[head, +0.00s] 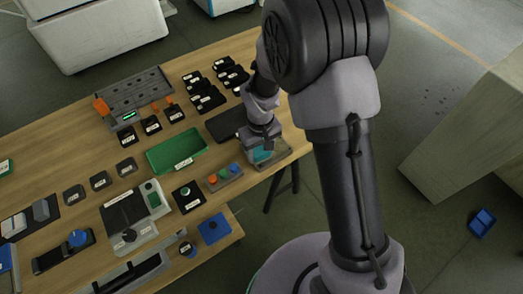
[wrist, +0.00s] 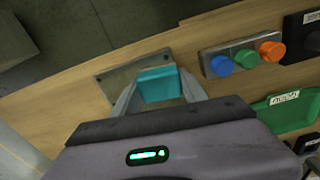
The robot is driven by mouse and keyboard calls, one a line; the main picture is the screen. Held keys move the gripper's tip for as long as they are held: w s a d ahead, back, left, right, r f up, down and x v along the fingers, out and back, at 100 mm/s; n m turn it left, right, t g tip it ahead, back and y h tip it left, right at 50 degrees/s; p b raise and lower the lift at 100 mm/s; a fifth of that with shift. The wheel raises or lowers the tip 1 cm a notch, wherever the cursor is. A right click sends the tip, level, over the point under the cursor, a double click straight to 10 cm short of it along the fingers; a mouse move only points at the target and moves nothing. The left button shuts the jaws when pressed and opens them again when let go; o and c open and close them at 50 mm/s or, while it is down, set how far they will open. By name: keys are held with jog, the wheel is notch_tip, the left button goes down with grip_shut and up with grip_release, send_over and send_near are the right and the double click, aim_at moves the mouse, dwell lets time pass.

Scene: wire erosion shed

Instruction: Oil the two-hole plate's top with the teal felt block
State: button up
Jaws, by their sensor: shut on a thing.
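The teal felt block (wrist: 158,82) is between the two fingers of my gripper (wrist: 158,92), which is shut on it. In the head view the block (head: 262,155) shows below my gripper (head: 262,142), near the table's right edge. A flat grey plate (wrist: 117,77) lies under and around the block in the wrist view, and it also shows in the head view (head: 281,154). The block covers part of it. I cannot make out two holes clearly, nor whether the block touches the plate's top.
A grey strip with blue, green and orange knobs (wrist: 215,59) stands close beside the plate. A green tray (head: 160,164) and a dark flat pad (head: 222,124) are nearby. Several black labelled holders (head: 208,98) stand farther back. The table edge is just beyond the plate.

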aim_at(259, 152)
jog(key=r, duration=0.1)
jog(key=r+p, duration=0.1)
jog(key=r, duration=0.1)
jog(key=shift+s+a+p, duration=0.3)
jog(key=shift+a+p, duration=0.05)
jog(key=shift+p, duration=0.05)
jog(key=shift+w+d+r+p, duration=0.1)
jog(key=shift+d+r+p, duration=0.05)
jog(key=shift+r+p, duration=1.9)
jog(key=shift+r, duration=0.6)
